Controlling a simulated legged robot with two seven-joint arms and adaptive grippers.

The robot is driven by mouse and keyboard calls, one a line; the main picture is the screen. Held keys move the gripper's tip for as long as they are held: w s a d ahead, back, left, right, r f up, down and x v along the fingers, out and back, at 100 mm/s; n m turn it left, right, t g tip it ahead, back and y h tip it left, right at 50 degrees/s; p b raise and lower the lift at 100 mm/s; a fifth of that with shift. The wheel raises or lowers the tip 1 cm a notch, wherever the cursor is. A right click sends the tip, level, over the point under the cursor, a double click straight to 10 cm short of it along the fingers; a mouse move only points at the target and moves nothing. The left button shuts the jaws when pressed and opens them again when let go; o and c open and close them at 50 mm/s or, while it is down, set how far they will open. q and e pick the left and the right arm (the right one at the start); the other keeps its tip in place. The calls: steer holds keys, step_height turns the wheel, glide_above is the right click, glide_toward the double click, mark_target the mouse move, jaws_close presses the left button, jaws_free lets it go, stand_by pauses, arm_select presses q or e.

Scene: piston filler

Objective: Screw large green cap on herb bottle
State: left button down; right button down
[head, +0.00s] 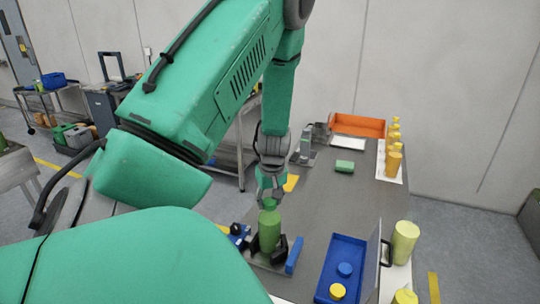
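The green herb bottle (269,232) stands upright in a dark holder on the table's near left part. My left gripper (270,198) points straight down over the bottle's top. Its fingers are around a small green piece, which looks like the large green cap (269,204). The cap is at the bottle's mouth; I cannot tell whether it sits on the thread. My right gripper is not in view.
A blue tray (328,296) with a blue cap (345,269) and a yellow cap (338,291) lies to the right. Yellow-green bottles (405,242) line the right edge. The table's middle is clear.

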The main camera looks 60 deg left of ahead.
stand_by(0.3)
arm_select(q)
steer(key=m, duration=0.3)
steer(key=shift+d+m+t, duration=0.1)
steer(key=shift+m+t, duration=0.2)
steer(key=shift+m, duration=0.1)
steer(key=m, duration=0.3)
steer(key=shift+m+h, duration=0.3)
steer(key=shift+m, duration=0.1)
steer(key=m, duration=0.3)
steer(key=shift+w+t, duration=0.1)
steer(key=shift+t, duration=0.3)
steer(key=m+h, duration=0.1)
steer(key=m, duration=0.3)
steer(key=c, duration=1)
jaws_free()
